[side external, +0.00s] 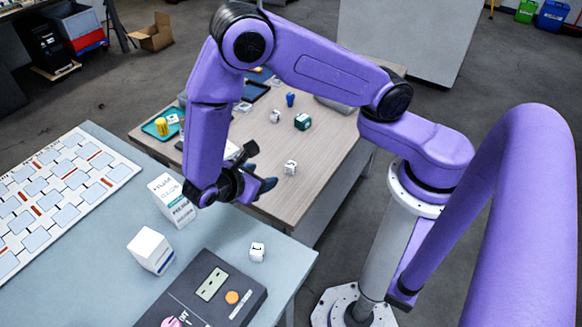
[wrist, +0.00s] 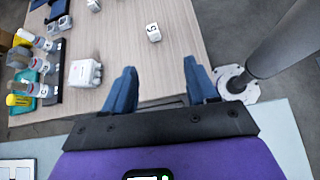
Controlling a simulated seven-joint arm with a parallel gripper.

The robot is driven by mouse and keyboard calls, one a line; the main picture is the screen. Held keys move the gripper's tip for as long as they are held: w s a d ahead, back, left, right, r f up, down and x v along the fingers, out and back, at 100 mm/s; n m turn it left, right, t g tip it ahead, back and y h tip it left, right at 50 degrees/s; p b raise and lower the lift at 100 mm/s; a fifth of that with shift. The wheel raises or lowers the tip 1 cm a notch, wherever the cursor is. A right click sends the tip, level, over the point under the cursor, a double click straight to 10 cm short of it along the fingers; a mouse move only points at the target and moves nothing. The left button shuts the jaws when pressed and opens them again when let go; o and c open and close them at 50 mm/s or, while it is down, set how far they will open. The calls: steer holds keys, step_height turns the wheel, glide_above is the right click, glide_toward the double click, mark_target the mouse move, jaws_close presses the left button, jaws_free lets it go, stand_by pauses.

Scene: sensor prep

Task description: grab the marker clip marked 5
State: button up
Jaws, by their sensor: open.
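The marker clip marked 5 (wrist: 153,32) is a small white block on the wooden table, its dark 5 turned sideways in the wrist view. What looks like the same clip (side external: 290,167) stands near the table's right edge in the side view; its mark is too small to read there. My gripper (wrist: 160,68) is open, with two blue fingers spread and nothing between them. The clip lies ahead of the fingertips, apart from them. In the side view my gripper (side external: 262,170) hangs over the table's near end, left of the clip.
A white knobbed block (wrist: 85,72) sits left of my fingers. Several labelled bottles and a yellow cylinder (wrist: 18,100) stand farther left. A dark teal block (side external: 302,121) and blue cup (side external: 290,99) stand farther back. The grey bench (side external: 110,290) holds boxes and a device (side external: 205,290).

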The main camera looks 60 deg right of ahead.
step_height(320, 180, down, 6)
steer(key=w+n+h, duration=0.1)
steer(key=n+h, duration=0.1)
glide_toward(289, 168)
steer(key=shift+t+h, duration=0.4)
steer(key=x, duration=0.2)
steer(key=f+x, duration=0.1)
steer(key=x, duration=0.2)
steer(key=shift+s+x, duration=0.1)
steer(key=shift+x, duration=1.3)
steer(key=shift+s+x, duration=0.15)
steer(key=shift+x, duration=1.25)
steer(key=shift+c, duration=0.3)
steer(key=c, duration=1)
